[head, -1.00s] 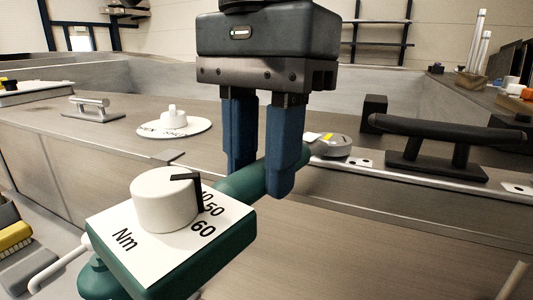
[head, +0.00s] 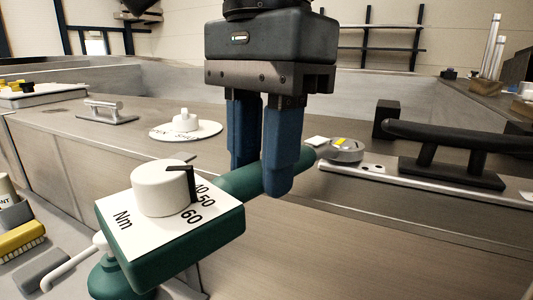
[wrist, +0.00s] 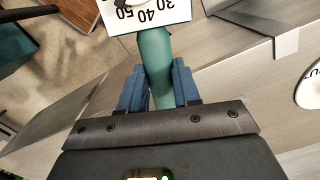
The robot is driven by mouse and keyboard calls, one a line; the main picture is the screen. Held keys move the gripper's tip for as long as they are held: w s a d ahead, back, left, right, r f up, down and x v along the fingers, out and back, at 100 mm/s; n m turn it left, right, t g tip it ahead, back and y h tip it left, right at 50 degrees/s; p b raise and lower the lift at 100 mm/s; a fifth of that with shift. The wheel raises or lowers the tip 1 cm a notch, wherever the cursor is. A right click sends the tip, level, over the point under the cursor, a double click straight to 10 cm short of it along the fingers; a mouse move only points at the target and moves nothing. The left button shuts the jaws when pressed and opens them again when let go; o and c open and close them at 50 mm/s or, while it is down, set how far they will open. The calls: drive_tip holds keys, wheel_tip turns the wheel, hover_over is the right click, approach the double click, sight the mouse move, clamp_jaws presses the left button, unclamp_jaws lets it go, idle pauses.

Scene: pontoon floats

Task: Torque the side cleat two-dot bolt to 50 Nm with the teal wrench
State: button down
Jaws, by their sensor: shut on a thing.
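My gripper (head: 265,165) has its blue fingers shut on the handle of the teal wrench (head: 232,183). The wrench also shows in the wrist view (wrist: 155,65), running between the fingers. Its near end carries a white dial plate marked Nm with a white knob (head: 160,188) and a black pointer, which lies near the 50 mark in the head view. The wrench's far end reaches toward a round grey fitting (head: 345,151) with a yellow mark beside the rail; whether they touch is unclear. A black cleat (head: 455,150) stands to the right.
A white disc with a knob (head: 186,130) and a small metal cleat (head: 106,112) sit on the deck to the left. A yellow item (head: 20,240) lies at lower left.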

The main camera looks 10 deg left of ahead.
drive_tip(key=shift+w+a+m, duration=0.9)
drive_tip(key=shift+a+m, duration=0.1)
idle(0.9)
drive_tip(key=shift+w+a, duration=0.2)
drive_tip(key=shift+w+a+m, duration=0.25)
drive_tip(key=shift+w+m, duration=0.1)
drive_tip(key=shift+m, duration=0.15)
idle(0.3)
drive_tip(key=shift+w+a, duration=0.15)
drive_tip(key=shift+w, duration=0.05)
drive_tip(key=shift+w+a+m, duration=0.25)
drive_tip(key=shift+w+m, duration=0.1)
drive_tip(key=shift+m, duration=0.25)
drive_tip(key=shift+w+a, duration=0.1)
drive_tip(key=shift+w, duration=0.15)
drive_tip(key=shift+w+a+m, duration=0.35)
drive_tip(key=shift+w+m, duration=0.3)
drive_tip(key=shift+m, duration=0.05)
idle(0.9)
drive_tip(key=shift+s+p, duration=0.15)
drive_tip(key=shift+p, duration=0.25)
drive_tip(key=shift+s+d+n, duration=0.35)
drive_tip(key=shift+s+n, duration=0.2)
drive_tip(key=shift+n, duration=0.05)
